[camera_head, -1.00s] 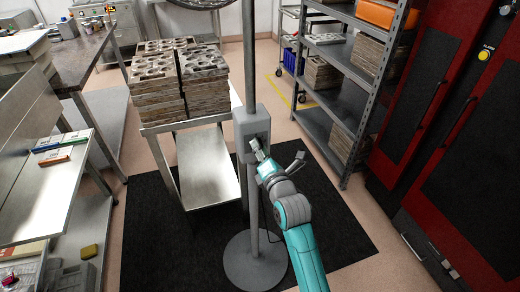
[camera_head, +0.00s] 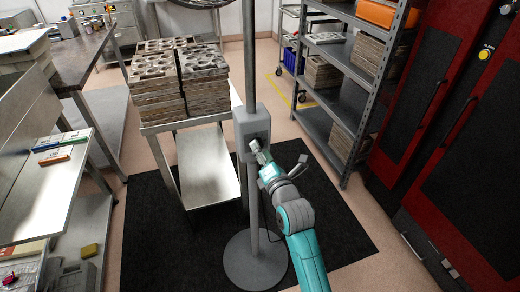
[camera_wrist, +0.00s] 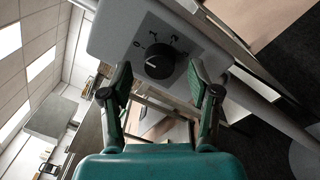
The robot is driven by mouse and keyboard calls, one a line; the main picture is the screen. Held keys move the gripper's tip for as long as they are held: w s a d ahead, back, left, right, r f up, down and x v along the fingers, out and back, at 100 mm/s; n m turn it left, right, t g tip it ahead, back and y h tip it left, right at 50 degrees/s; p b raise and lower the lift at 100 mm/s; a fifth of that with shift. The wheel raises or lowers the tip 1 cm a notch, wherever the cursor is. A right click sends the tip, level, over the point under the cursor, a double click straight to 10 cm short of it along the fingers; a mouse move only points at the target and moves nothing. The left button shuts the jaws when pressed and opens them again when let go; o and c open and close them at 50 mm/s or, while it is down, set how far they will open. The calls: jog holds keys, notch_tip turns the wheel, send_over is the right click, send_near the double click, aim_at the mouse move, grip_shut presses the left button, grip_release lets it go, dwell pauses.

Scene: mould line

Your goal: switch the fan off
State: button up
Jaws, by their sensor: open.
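The fan stands on a grey pole with a round base (camera_head: 254,262). A grey control box (camera_head: 252,122) is fixed on the pole. In the wrist view the box's panel (camera_wrist: 115,38) fills the upper middle and carries a round black knob (camera_wrist: 159,61) with a pale pointer line. My gripper (camera_head: 279,157) is at the box's front in the head view. In the wrist view my gripper (camera_wrist: 161,82) is open, with one finger on each side of the knob; contact cannot be told. The gripper hides the knob in the head view.
A metal cart (camera_head: 212,168) with stacked mould blocks (camera_head: 155,88) stands left of the pole. A grey shelf rack (camera_head: 334,128) and red cabinets (camera_head: 445,95) are on the right. The fan's guard (camera_head: 200,3) shows at the top edge. A black mat (camera_head: 340,225) lies beneath.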

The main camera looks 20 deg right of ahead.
jog(key=s, duration=1)
jog(key=shift+s+d+f, duration=0.15)
jog(key=shift+s+f, duration=0.05)
jog(key=shift+s, duration=0.05)
jog(key=shift+f, duration=0.1)
